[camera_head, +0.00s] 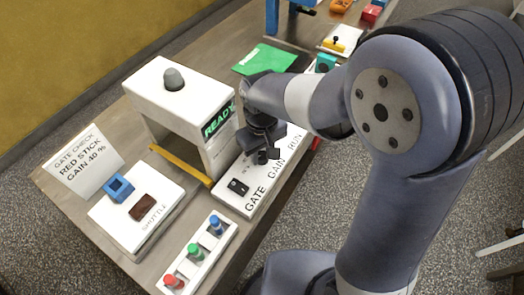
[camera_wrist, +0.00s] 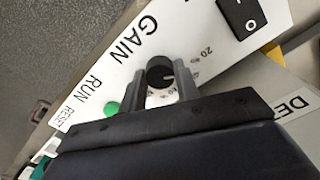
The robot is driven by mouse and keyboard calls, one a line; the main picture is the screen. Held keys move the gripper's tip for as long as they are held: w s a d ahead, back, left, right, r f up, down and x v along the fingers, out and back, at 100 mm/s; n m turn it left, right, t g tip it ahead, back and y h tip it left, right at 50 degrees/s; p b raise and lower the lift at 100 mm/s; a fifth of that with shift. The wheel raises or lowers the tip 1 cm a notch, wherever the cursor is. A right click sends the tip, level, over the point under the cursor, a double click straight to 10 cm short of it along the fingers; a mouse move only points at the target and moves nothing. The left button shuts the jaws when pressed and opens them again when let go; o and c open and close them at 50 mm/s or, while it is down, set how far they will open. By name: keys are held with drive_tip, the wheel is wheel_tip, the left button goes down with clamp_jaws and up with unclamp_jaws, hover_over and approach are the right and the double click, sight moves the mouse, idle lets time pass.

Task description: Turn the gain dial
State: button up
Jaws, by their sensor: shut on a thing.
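The gain dial (camera_wrist: 158,72) is a round black knob with a light pointer line, on a white control panel (camera_wrist: 120,62) beside the word GAIN. Small scale numbers, including a 20, show around it in the wrist view, partly hidden by my fingers. My gripper (camera_wrist: 160,86) is shut on the dial, one finger on each side. In the head view my gripper (camera_head: 263,152) is over the same panel (camera_head: 228,199), and it hides the dial there. A sign (camera_head: 78,160) reads GATE CHECK, RED STICK, GAIN 40 %.
A black rocker switch (camera_wrist: 241,16) is by GATE, and a green button (camera_wrist: 111,108) by RUN. A white machine with a READY display (camera_head: 218,120) stands beside the panel. A yellow bar (camera_head: 180,163), a shuttle plate (camera_head: 150,243) and a rack of coloured sticks (camera_head: 204,252) are nearby.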

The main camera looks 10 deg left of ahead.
sight(262, 155)
drive_tip(key=shift+n, duration=0.4)
drive_tip(key=o, duration=1)
wheel_tip(262, 155, up, 11)
drive_tip(key=shift+f, duration=0.1)
drive_tip(key=shift+f, duration=0.1)
wheel_tip(262, 155, down, 11)
drive_tip(key=shift+r, duration=0.2)
idle(0.5)
drive_tip(key=shift+r, duration=0.15)
